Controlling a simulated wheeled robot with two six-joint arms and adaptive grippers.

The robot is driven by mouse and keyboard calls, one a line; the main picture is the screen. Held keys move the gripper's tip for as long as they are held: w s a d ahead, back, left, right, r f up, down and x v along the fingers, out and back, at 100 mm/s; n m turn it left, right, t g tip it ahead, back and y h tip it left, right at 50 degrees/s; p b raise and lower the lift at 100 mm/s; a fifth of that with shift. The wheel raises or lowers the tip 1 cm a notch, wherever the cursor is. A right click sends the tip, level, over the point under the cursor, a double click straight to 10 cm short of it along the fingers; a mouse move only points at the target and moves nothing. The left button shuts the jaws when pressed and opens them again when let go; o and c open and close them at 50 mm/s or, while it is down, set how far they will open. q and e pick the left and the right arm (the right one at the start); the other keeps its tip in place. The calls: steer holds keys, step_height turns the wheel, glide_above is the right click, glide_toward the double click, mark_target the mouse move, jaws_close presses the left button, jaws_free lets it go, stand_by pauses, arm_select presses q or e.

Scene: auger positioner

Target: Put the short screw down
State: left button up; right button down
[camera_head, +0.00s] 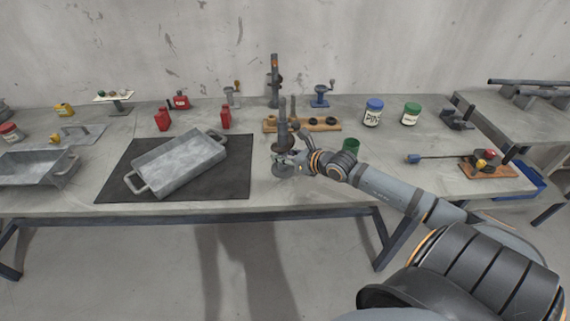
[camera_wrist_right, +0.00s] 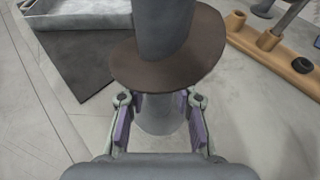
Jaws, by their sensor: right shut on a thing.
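My right gripper (camera_head: 286,160) is low over the grey table, to the right of the black mat. It is shut on an upright dark screw (camera_head: 282,138), which I take to be the short screw. In the right wrist view, its purple-padded fingers (camera_wrist_right: 159,116) stand on either side of the grey lower cylinder. Above them are a wide brown disc (camera_wrist_right: 168,66) and a thick grey shaft. I cannot tell whether the screw's lower end touches the table. My left gripper is not in view.
A wooden rack (camera_head: 325,125) with pegs and holes stands just behind the gripper. A metal tray (camera_head: 180,163) lies on the black mat (camera_head: 225,185) to the left. A green cup (camera_head: 351,145) stands behind my right arm. The table front beside the mat is clear.

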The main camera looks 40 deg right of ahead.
steer(key=f+b, duration=0.1)
steer(key=f, duration=0.1)
steer(key=f+b, duration=0.1)
steer(key=shift+d+f, duration=0.35)
steer(key=shift+d, duration=0.05)
steer(key=shift+r, duration=0.1)
steer(key=c, duration=1.4)
jaws_free()
steer(key=shift+f, duration=0.25)
steer(key=o, duration=0.4)
steer(key=shift+s, duration=0.1)
steer(key=shift+c, duration=0.2)
